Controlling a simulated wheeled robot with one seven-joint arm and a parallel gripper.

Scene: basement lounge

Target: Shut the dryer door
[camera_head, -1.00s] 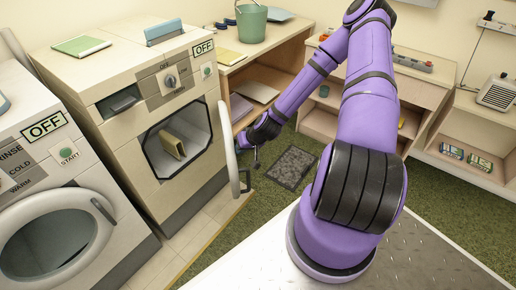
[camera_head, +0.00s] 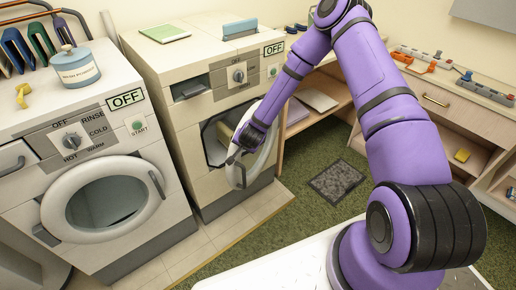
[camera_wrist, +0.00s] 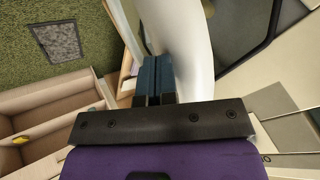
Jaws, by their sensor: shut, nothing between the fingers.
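The dryer (camera_head: 205,107) is the cream machine in the middle of the head view, with an "OFF" label. Its round white door (camera_head: 267,150) stands partly open, swung out to the right of the dark opening (camera_head: 213,142). My gripper (camera_head: 237,156) is shut and empty at the door's outer side, overlapping it in the head view. In the wrist view, the shut blue-grey fingers (camera_wrist: 153,72) lie right beside the door's white curved edge (camera_wrist: 192,45); contact is not clear. My forearm hides part of the door and opening.
A washer (camera_head: 85,140) with its round door shut stands left of the dryer. A green book (camera_head: 165,34) lies on the dryer top. A dark mat (camera_head: 337,180) lies on the green carpet. Wooden shelves (camera_head: 310,105) stand close to the dryer's right.

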